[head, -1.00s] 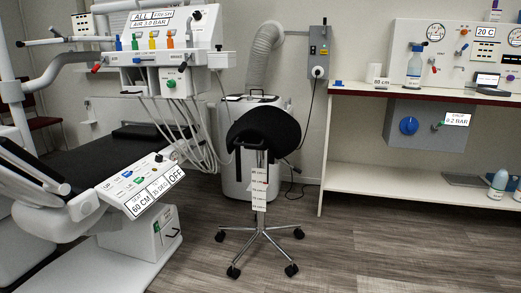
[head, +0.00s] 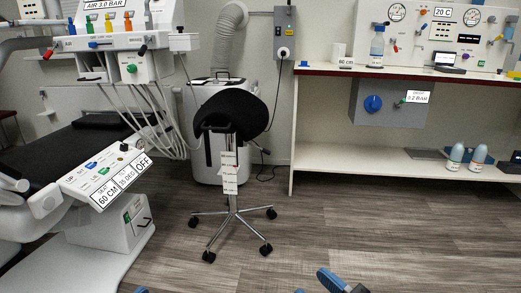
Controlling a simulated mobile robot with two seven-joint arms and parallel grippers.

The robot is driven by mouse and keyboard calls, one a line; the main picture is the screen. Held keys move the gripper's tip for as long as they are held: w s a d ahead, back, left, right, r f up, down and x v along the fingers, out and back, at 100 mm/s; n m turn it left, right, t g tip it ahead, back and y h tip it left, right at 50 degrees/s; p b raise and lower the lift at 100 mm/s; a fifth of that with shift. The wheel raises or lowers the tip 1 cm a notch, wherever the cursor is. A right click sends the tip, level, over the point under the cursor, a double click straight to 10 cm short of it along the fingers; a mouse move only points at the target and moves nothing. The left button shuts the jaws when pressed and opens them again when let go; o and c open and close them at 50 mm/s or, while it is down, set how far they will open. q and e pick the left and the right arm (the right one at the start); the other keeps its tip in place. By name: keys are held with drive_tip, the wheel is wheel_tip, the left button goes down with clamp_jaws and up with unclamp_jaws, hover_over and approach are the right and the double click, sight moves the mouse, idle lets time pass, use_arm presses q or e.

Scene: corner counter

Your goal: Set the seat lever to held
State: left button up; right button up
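A black saddle stool (head: 236,112) stands on a chrome base with castors in the middle of the head view. A thin dark lever (head: 261,150) sticks out at the right under its seat, and a dark bar (head: 205,142) hangs at the left. Which one is the seat lever, and its setting, I cannot tell. A white height scale (head: 230,173) is on the post. My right gripper (head: 312,285) shows at the bottom edge, its blue fingertips apart, well short of the stool. Only a blue tip of my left gripper (head: 141,290) shows at the bottom.
A dental chair with a control panel (head: 107,177) reading 60 CM and OFF is at left, below an instrument unit (head: 115,45). A white suction cabinet (head: 210,150) stands behind the stool. A counter (head: 400,72) with a lower shelf is at right. The floor in front is clear.

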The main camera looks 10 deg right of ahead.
use_arm(q)
drive_tip(key=s+r+n+p, duration=0.1)
drive_tip(key=r+p, duration=0.1)
drive_tip(key=p, duration=0.2)
drive_tip(key=s+d+r+n+p, duration=0.1)
drive_tip(key=r+n+p, duration=0.1)
drive_tip(key=r+p, duration=0.1)
drive_tip(key=s+r+n+t+p, duration=0.1)
drive_tip(key=r+p, duration=0.2)
drive_tip(key=p, duration=0.2)
drive_tip(key=shift+d+n+y, duration=0.15)
drive_tip(key=shift+n+y, duration=0.15)
clamp_jaws()
drive_tip(key=shift+s+n+p, duration=0.2)
drive_tip(key=shift+n+p, duration=0.2)
use_arm(e)
drive_tip(key=s+a+r+m+t, duration=0.1)
drive_tip(key=s+r+m, duration=0.2)
drive_tip(key=r+m, duration=0.2)
wheel_tip(320, 180, up, 3)
drive_tip(key=shift+s+a+r+h, duration=0.1)
drive_tip(key=shift+s+a+h, duration=0.1)
drive_tip(key=shift+h, duration=0.2)
use_arm(q)
drive_tip(key=shift+d, duration=0.1)
